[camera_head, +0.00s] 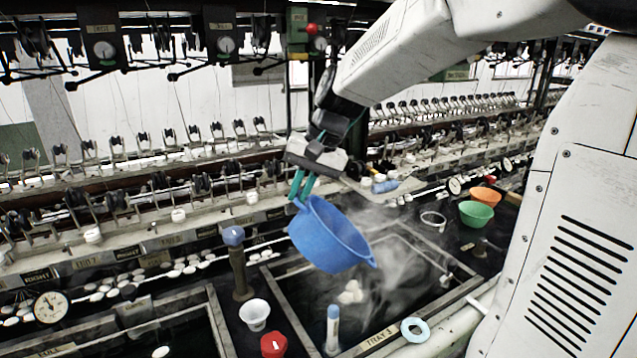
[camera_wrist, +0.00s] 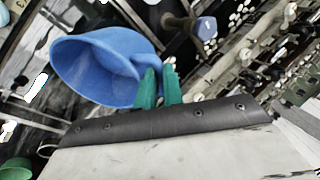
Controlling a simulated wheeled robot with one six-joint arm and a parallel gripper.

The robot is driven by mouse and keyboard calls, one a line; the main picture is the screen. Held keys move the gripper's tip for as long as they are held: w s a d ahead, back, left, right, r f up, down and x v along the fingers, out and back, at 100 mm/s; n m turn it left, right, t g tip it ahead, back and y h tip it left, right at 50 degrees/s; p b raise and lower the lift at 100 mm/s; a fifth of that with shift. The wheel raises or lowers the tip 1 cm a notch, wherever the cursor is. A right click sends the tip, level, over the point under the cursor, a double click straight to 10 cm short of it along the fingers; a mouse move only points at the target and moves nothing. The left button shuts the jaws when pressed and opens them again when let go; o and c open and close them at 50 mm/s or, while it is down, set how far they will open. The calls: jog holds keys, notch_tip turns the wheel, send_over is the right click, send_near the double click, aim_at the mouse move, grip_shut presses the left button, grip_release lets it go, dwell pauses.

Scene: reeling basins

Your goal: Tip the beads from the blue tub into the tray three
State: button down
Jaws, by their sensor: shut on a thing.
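My gripper (camera_head: 301,187) is shut on the rim of the blue tub (camera_head: 330,236). In the wrist view, the green fingers (camera_wrist: 158,88) pinch the near edge of the blue tub (camera_wrist: 100,68). The tub is held in the air, tilted, above the dark basin with the label TRAY 3 on its front rim (camera_head: 380,340). The part of the tub's inside that shows in the wrist view looks bare blue; I see no beads there. A few whitish lumps (camera_head: 350,292) show in the tray below the tub; I cannot tell whether they are beads.
Green (camera_head: 475,214) and orange (camera_head: 485,198) bowls stand right. Steam rises.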

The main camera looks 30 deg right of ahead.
jog(key=w+a+f+g+h, duration=0.4)
jog(key=a+f+g+h, duration=0.1)
jog(key=a+f+h, duration=0.3)
jog(key=shift+w+h, duration=0.2)
jog(key=shift+h, duration=0.4)
jog(key=shift+s+a, duration=0.1)
